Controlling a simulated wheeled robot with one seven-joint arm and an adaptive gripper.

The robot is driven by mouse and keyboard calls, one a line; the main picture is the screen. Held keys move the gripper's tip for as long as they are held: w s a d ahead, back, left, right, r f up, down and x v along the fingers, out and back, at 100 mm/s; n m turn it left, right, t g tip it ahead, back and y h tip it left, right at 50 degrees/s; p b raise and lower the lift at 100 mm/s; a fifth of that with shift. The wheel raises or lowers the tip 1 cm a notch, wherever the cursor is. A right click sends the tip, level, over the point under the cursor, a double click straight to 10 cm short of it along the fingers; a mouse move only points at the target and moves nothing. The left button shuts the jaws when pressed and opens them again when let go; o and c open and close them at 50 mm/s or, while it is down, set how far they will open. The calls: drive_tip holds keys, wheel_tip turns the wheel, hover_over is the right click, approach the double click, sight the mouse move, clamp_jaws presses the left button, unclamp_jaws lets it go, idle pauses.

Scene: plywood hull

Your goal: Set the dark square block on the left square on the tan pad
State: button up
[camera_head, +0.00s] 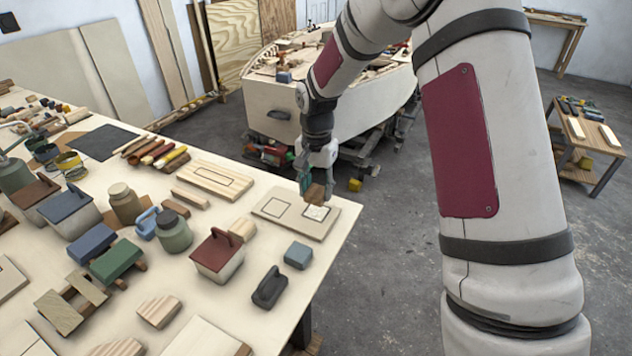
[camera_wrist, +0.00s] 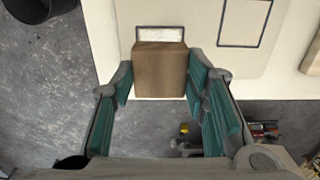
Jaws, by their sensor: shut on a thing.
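My gripper (camera_head: 309,184) is shut on a brown, squarish wooden block (camera_head: 315,194), the dark block. The block also shows between the green finger pads in the wrist view (camera_wrist: 160,72). The tan pad (camera_head: 292,223) lies near the table's far right corner. It has two outlined squares side by side: the left square (camera_head: 271,208) is bare, and the right square (camera_head: 316,212) has a whitish inside. The block is at the right square and partly hides it in the wrist view (camera_wrist: 158,36). I cannot tell whether it touches the pad. The left square shows uncovered in the wrist view (camera_wrist: 244,22).
A blue-grey block (camera_head: 298,255), a dark handled tool (camera_head: 269,288) and a red-lidded box (camera_head: 217,256) stand in front of the pad. A wooden board (camera_head: 214,180) lies left of it. The table edge is close on the right, with open floor beyond.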

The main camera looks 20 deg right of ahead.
sight(316, 201)
drive_tip(key=shift+f+b, duration=0.6)
drive_tip(key=shift+f, duration=1.55)
drive_tip(key=shift+f, duration=0.1)
drive_tip(key=o, duration=1.1)
drive_tip(key=shift+o, duration=0.2)
wheel_tip(316, 201, up, 12)
drive_tip(key=shift+r, duration=0.1)
